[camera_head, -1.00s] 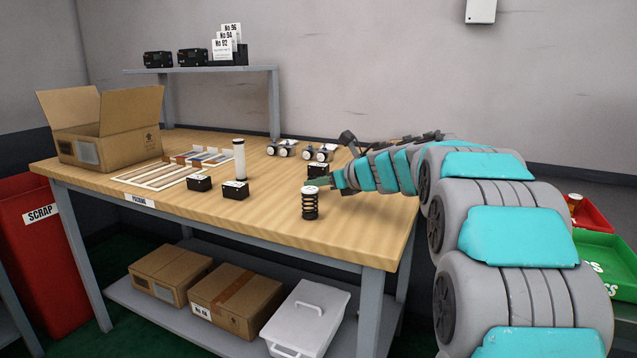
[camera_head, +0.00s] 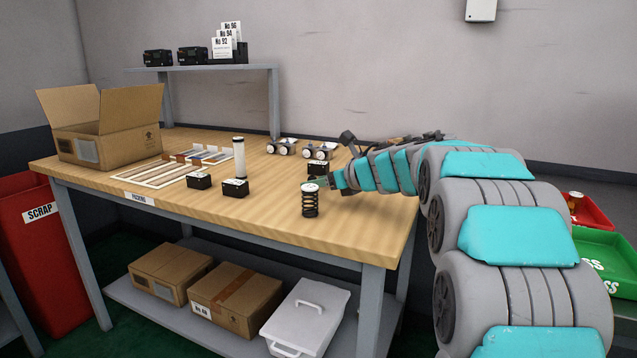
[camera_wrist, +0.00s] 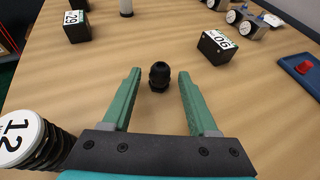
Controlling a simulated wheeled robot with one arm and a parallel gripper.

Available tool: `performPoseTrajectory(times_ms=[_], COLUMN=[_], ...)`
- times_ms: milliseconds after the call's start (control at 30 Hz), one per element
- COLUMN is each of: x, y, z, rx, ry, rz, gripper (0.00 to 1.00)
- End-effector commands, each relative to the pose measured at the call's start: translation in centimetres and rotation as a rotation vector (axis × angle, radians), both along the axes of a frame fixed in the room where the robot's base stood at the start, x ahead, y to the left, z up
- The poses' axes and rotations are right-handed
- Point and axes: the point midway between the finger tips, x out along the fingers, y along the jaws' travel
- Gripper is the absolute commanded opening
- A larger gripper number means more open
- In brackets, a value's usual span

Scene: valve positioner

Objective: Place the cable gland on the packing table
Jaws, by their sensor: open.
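The cable gland (camera_wrist: 159,77) is a small black ribbed piece standing upright on the wooden packing table (camera_wrist: 105,55). In the wrist view it is between the tips of my two green fingers, with a gap on each side. My gripper (camera_wrist: 159,74) is open and empty, low over the table. In the head view my gripper (camera_head: 322,184) is at the table's right part, and I cannot make out the gland there. The packing table (camera_head: 240,222) carries a PACKING label at its front left edge.
A black spring with a white top marked 12 (camera_wrist: 28,140) stands close beside my gripper; it also shows in the head view (camera_head: 310,203). A black block marked 90 (camera_wrist: 217,46) stands beyond the gland. An open carton (camera_head: 105,150) stands far left. The front middle is clear.

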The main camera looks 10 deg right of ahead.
Motion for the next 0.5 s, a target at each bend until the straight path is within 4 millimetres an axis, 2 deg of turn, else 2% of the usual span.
performPoseTrajectory(times_ms=[167,500], x=[-0.5,-5.6], y=[-0.4,-3.8], z=[0.5,3.0], rx=[-0.001,-0.003], ry=[0.000,-0.003], rz=[-0.002,-0.007], gripper=[0.59,0.59])
